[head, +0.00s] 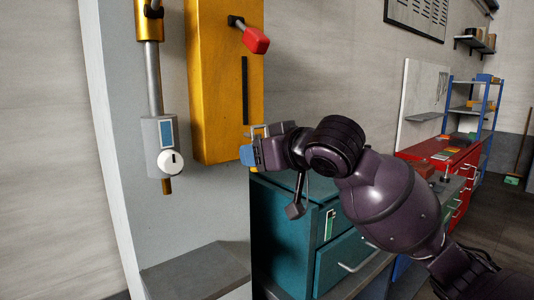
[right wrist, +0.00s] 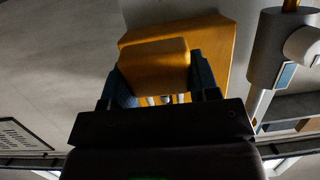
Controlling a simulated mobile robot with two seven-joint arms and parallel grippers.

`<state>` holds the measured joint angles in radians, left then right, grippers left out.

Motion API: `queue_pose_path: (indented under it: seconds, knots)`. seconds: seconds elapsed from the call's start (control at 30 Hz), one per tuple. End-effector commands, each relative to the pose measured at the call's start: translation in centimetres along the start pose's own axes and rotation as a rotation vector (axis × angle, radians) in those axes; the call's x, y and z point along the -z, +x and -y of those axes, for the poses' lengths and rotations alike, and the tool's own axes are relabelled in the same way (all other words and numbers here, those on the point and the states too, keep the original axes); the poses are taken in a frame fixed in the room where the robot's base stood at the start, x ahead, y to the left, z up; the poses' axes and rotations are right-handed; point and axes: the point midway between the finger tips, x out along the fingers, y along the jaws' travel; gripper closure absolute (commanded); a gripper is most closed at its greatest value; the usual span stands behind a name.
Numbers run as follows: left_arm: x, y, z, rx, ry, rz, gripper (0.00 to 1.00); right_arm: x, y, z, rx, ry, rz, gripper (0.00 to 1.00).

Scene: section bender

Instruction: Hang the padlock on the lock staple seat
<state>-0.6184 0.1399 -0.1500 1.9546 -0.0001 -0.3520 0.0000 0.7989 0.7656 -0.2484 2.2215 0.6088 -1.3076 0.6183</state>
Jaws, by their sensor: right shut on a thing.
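My right gripper (head: 256,152) is at the lower right edge of the yellow box (head: 212,85), with its blue fingertips toward the box. In the right wrist view, the gripper (right wrist: 157,84) is shut on the brass-coloured padlock (right wrist: 155,62), whose block-like body sits between the two fingers. Small pale metal parts show just below the body; I cannot tell whether they are the shackle. In the head view the gripper mostly hides the padlock. I cannot make out the lock staple seat, or whether the padlock touches anything. My left gripper is not in view.
The yellow box carries a red-handled lever (head: 255,40) and a dark slot (head: 245,90). Left of it, a grey unit (head: 161,147) with a white knob hangs on a rod. A teal drawer cabinet (head: 285,222) stands below my right arm. A red workbench (head: 450,158) is farther right.

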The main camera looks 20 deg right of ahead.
Motion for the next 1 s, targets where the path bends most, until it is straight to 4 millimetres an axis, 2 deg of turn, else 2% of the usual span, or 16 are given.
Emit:
queue_pose_path:
  seconds: [0.5, 1.0]
  knots:
    - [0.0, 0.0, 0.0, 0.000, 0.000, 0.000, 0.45, -0.2, 2.1, -0.1, 0.000, 0.001, 0.000, 0.74]
    - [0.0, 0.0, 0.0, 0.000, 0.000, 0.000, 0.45, -0.4, 2.4, -0.1, -0.001, 0.000, -0.001, 0.74]
